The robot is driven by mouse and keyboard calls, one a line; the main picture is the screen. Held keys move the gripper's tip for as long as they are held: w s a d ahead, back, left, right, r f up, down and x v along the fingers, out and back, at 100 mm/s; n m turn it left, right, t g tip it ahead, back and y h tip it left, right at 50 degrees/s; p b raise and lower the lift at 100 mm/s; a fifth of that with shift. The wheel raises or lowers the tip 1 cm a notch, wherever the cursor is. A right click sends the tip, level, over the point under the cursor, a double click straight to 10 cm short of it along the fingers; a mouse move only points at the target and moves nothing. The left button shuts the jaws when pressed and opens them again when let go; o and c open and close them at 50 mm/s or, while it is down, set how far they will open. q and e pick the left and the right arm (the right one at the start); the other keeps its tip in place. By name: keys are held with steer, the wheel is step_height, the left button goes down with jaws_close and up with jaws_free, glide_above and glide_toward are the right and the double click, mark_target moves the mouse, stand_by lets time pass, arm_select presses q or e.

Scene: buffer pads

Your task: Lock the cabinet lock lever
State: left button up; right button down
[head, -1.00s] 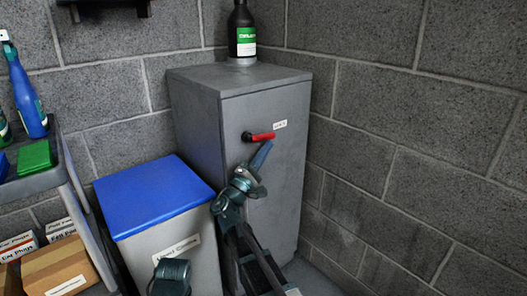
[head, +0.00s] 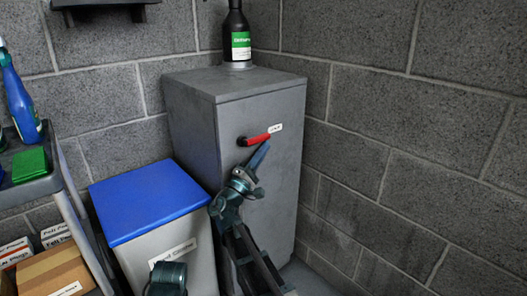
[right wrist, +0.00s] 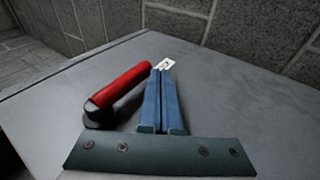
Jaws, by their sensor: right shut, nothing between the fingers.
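The grey cabinet (head: 262,110) stands in the corner. Its red lock lever (head: 258,140) is on the front, near the top, lying nearly level with its free end to the right of the dark pivot. A small white label (head: 276,128) is just beyond the free end. My right gripper (head: 262,150) is shut and empty, its blue fingers just below the lever's free end. In the right wrist view the fingers (right wrist: 163,98) lie beside the red lever (right wrist: 122,88); I cannot tell whether they touch it. My left gripper is not clearly seen.
A bin with a blue lid (head: 150,198) stands left of the cabinet. A black bottle (head: 237,35) stands on top of the cabinet. A cart (head: 35,190) with bottles and boxes is at the far left. Block walls close in behind and to the right.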

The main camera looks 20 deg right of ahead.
steer(key=b+v, duration=0.6)
steer(key=v, duration=0.7)
steer(key=shift+s+a+f+b, duration=0.2)
steer(key=shift+f+b, duration=0.05)
steer(key=shift+b, duration=0.15)
